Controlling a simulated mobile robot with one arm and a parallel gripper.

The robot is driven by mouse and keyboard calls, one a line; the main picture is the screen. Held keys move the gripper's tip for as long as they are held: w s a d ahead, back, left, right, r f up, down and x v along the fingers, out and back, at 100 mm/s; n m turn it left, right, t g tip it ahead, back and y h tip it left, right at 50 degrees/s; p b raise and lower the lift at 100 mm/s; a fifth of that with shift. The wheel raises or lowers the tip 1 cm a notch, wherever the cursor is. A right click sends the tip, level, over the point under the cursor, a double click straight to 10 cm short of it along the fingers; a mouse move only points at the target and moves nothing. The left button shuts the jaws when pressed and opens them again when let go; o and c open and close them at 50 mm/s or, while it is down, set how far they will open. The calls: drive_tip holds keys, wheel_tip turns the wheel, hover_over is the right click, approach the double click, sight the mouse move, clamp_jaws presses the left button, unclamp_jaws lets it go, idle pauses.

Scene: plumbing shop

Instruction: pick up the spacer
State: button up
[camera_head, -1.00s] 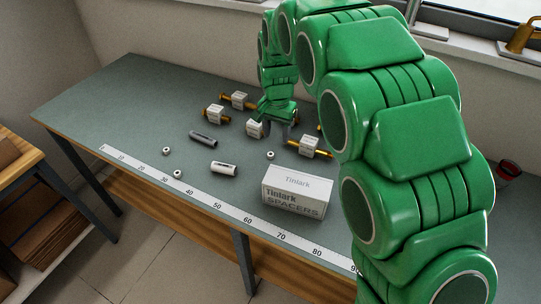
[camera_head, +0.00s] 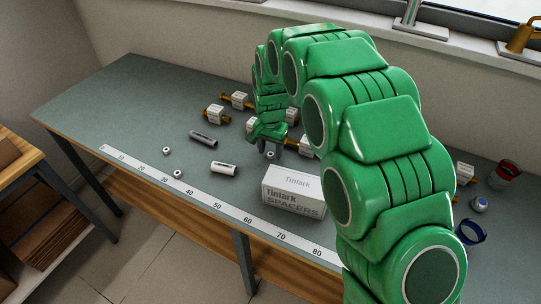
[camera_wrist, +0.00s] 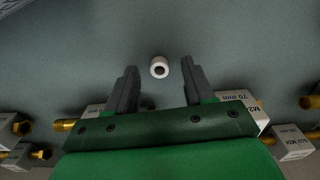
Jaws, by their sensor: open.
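A small white spacer with a dark hole (camera_wrist: 160,67) lies on the bench, between the tips of my gripper (camera_wrist: 159,72) in the wrist view. The fingers are apart, with a gap on each side of the spacer. In the head view my gripper (camera_head: 269,149) hangs low over the bench, and this spacer (camera_head: 270,155) shows by its fingers. I cannot tell the height of the fingertips above the bench. Two similar white spacers, one farther back (camera_head: 166,151) and one nearer the ruler (camera_head: 178,174), lie to the left.
A white Tinlark spacers box (camera_head: 293,192) stands just in front of my gripper. A grey tube (camera_head: 203,139) and a pale tube (camera_head: 224,168) lie left. Brass fittings with white tags (camera_head: 238,100) lie behind. A ruler strip (camera_head: 210,203) runs along the front edge.

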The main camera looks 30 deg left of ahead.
drive_tip(key=shift+f, duration=0.35)
clamp_jaws()
drive_tip(key=shift+r, duration=0.15)
